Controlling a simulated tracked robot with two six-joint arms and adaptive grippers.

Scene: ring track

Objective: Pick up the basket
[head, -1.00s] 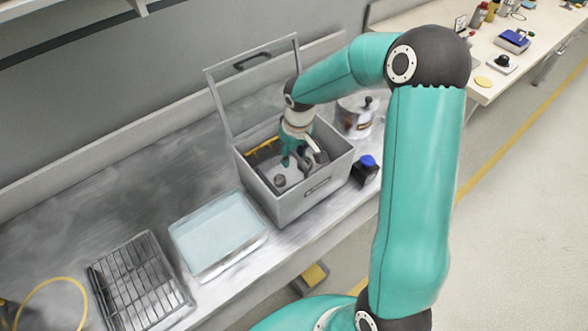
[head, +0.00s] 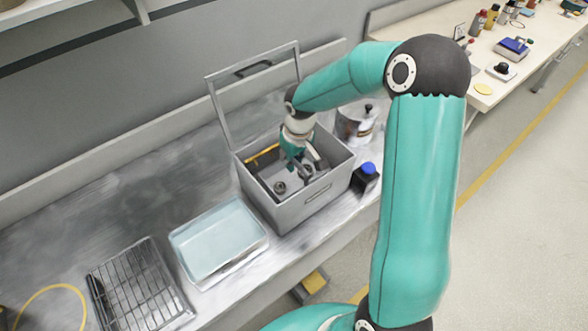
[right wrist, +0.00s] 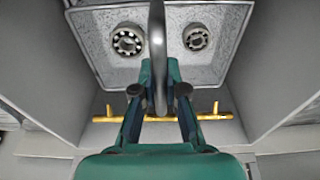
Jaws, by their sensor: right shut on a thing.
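The basket (right wrist: 87,34) is a grey speckled tray holding two round ring-shaped parts. It sits inside a grey open-topped box (head: 318,192), low between the box walls. Its grey bar handle (right wrist: 157,20) rises toward the camera in the right wrist view. My right gripper (right wrist: 159,80) is shut on this handle, with one finger on each side. In the head view the right gripper (head: 296,160) reaches down into the box and hides part of the basket. My left gripper is not in view.
The box's framed lid (head: 222,108) stands open at the back. A yellow bar (right wrist: 97,118) lies along one inner side of the box. A metal pot (head: 356,122) and a dark blue-capped bottle (head: 365,178) stand close by on the right. A pale tray (head: 215,240) and a wire rack (head: 138,285) are left.

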